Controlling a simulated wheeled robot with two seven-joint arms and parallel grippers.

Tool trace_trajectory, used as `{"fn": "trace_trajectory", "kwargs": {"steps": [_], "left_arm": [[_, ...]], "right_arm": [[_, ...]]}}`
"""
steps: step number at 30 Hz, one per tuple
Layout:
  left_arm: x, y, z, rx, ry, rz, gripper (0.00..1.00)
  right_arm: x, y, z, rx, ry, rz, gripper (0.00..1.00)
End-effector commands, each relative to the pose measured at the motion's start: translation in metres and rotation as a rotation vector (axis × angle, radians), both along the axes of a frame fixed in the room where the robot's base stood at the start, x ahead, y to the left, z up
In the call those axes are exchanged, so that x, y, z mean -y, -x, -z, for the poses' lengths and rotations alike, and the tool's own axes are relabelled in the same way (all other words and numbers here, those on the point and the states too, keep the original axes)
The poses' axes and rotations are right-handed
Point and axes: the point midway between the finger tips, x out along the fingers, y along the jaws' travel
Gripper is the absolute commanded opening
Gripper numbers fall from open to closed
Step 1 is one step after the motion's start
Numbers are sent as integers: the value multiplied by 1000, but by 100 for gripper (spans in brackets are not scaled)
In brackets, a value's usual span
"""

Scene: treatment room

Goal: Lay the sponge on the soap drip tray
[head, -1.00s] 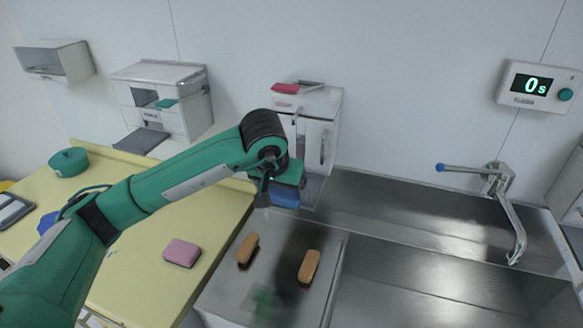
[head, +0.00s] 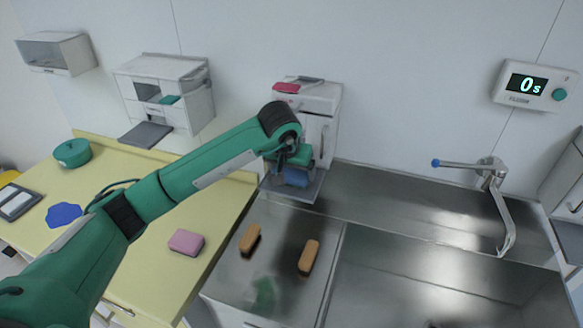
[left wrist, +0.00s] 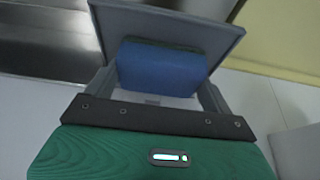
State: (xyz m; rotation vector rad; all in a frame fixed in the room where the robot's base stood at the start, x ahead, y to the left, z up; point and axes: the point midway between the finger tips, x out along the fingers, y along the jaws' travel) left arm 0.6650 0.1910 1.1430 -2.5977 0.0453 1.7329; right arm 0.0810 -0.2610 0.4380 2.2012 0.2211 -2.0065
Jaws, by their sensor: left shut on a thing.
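The blue sponge (head: 296,178) with a dark green layer is in my left gripper (head: 293,168), at the soap dispenser. In the left wrist view the sponge (left wrist: 160,70) lies between the two grey fingers of the gripper (left wrist: 155,88), which is shut on it. The grey soap drip tray (head: 314,188) juts from the foot of the white dispenser (head: 318,120). In the left wrist view the tray (left wrist: 220,37) is behind the sponge, which covers its middle. I cannot tell whether the sponge touches it. My right gripper is out of view.
A pink sponge (head: 186,242) lies on the yellow counter. Two brown blocks, perhaps brushes, (head: 250,240) (head: 309,257) lie on the steel top. A tap (head: 500,205) stands over the steel sink at right. Another wall dispenser (head: 170,95) is at left.

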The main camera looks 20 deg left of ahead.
Motion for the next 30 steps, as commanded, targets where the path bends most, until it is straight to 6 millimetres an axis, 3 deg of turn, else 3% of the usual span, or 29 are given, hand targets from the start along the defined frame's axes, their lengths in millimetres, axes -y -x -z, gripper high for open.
{"fn": "trace_trajectory", "kwargs": {"steps": [5,6,8,20,30], "left_arm": [[0,0,4,0,0,1,64],[0,0,3,0,0,1,89],[0,0,2,0,0,1,100],[0,2,-5,3,0,1,100],[-1,27,-66,5,0,1,100]], "right_arm": [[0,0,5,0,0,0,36],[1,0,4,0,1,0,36],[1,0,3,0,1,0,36],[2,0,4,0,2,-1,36],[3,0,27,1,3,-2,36]]}}
